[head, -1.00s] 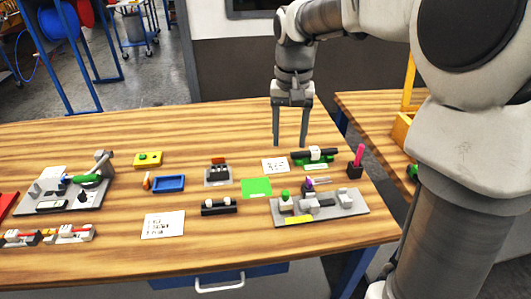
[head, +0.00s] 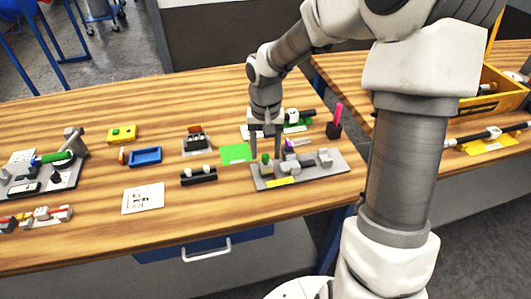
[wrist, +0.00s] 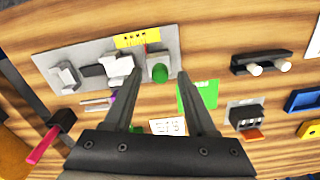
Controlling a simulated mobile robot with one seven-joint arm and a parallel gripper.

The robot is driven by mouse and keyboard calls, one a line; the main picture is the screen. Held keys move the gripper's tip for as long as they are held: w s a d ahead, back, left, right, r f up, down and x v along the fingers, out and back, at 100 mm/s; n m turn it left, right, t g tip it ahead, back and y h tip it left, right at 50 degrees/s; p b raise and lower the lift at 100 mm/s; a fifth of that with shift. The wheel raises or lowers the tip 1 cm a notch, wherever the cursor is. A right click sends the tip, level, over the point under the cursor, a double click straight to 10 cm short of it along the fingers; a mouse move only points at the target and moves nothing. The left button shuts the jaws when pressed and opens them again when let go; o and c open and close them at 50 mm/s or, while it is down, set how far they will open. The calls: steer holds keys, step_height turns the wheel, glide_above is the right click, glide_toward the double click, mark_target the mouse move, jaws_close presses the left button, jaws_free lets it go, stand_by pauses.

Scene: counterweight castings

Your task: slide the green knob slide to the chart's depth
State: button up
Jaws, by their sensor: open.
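The green knob (wrist: 160,73) stands on its slide block on a grey plate (wrist: 85,55), with a yellow scale label (wrist: 137,40) beside it. In the head view the green knob (head: 265,158) is at the left end of the grey plate (head: 325,173). My gripper (wrist: 157,77) is open in the wrist view, with one finger on each side of the knob; I cannot tell whether either touches it. In the head view my gripper (head: 264,147) is over the plate's left part. A small white chart card (wrist: 168,126) lies near the plate; its writing is too small to read.
A green mat (head: 236,153) and a black block with white pegs (head: 199,175) lie left of the plate. A black holder with a pink stick (head: 335,124) stands behind it. A larger printed card (head: 143,199) lies front left, with bare wood around it.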

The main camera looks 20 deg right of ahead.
steer(key=shift+f, duration=0.45)
jaws_close()
stand_by(1.2)
